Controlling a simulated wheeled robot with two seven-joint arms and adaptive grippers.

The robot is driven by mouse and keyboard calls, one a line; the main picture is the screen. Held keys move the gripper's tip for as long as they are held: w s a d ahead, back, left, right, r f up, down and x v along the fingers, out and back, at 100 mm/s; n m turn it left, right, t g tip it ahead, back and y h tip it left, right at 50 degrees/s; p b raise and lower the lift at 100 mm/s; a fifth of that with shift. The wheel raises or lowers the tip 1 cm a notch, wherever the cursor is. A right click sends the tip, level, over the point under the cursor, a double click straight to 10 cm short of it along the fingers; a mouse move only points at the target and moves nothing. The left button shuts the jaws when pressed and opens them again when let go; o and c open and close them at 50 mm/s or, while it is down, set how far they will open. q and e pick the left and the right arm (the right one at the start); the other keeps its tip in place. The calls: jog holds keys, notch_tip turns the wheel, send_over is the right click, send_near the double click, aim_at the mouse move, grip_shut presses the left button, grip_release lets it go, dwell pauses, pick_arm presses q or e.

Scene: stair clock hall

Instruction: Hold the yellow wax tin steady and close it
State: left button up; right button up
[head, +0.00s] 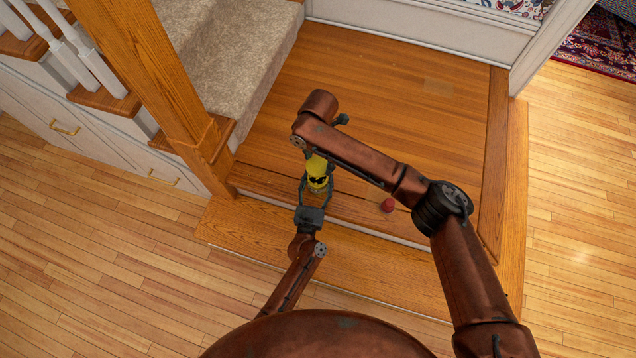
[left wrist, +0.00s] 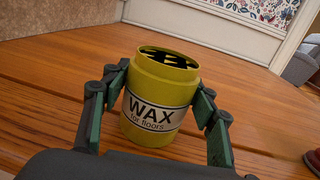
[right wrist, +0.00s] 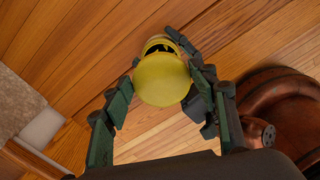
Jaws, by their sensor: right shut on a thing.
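The yellow wax tin (head: 318,184) stands upright on the wooden landing. In the left wrist view the tin (left wrist: 150,120) shows its "WAX for floors" label and an open top with dark shapes inside. My left gripper (head: 316,188) has a finger against each side of it. My right gripper (right wrist: 160,85) is shut on a round yellow lid (right wrist: 162,82). In the head view the lid (head: 317,162) appears just above the tin, partly hidden by my right arm. In the right wrist view the tin's dark opening shows past the lid's edge; the lid appears apart from it.
A small dark red ball (head: 388,205) lies on the landing (head: 390,80) to the right of the tin. A wooden post (head: 165,95) and carpeted stairs (head: 235,60) stand to the left. The landing behind the tin is clear. A step edge runs in front of it.

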pick_arm(q)
jog(key=c, duration=1.2)
jog(key=shift+c, duration=0.2)
pick_arm(e)
jog(key=shift+w+f, duration=0.1)
jog(key=shift+f, duration=2.4)
jog(key=shift+f, duration=0.85)
jog(key=shift+f, duration=0.55)
